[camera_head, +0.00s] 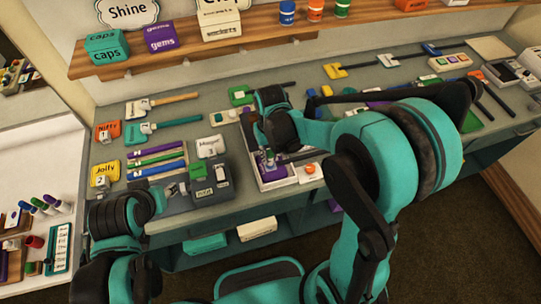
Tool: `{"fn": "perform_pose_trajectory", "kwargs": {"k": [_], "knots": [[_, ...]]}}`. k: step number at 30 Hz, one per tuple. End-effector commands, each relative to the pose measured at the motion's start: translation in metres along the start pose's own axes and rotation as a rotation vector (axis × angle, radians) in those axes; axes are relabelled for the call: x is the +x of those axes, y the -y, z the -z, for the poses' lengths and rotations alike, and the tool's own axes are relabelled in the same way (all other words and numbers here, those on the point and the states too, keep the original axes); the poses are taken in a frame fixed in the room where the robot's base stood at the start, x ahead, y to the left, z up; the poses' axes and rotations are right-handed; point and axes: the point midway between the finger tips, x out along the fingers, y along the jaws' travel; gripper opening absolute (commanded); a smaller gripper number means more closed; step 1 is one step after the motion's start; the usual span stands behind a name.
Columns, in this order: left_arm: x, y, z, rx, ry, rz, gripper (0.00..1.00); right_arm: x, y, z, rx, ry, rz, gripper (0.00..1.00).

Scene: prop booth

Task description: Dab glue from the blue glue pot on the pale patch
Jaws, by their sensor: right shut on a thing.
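My right gripper (266,153) points down over a white-rimmed purple tray (281,183) near the front of the bench. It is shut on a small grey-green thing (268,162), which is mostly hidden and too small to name. A blue pot (287,12) stands on the shelf; I cannot tell whether it is the glue pot. I cannot make out a pale patch for certain; a plain pale board (489,47) lies at the far right of the bench.
Brushes, cards and small tools cover the grey bench (215,132). A dark block with green and white parts (203,190) stands left of the tray. Orange and green pots (315,10) stand on the wooden shelf. A white side table (50,190) holds several markers.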

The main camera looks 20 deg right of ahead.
Motion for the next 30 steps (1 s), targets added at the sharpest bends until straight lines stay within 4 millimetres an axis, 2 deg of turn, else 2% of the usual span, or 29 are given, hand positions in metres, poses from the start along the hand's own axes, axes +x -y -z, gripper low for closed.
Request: {"fn": "perform_pose_trajectory", "kwargs": {"k": [7,21,30], "knots": [[0.001,0.0,0.0,0.0,0.0,0.0,0.4,0.0,0.0,0.004,0.0,0.0,0.0,0.0],[0.001,0.0,-0.001,0.0,0.0,0.0,0.4,0.001,0.0,-0.006,0.0,0.0,0.0,0.0],[0.002,0.0,-0.002,0.0,0.0,0.0,0.4,0.0,0.0,-0.002,0.0,0.0,0.0,0.0]]}}
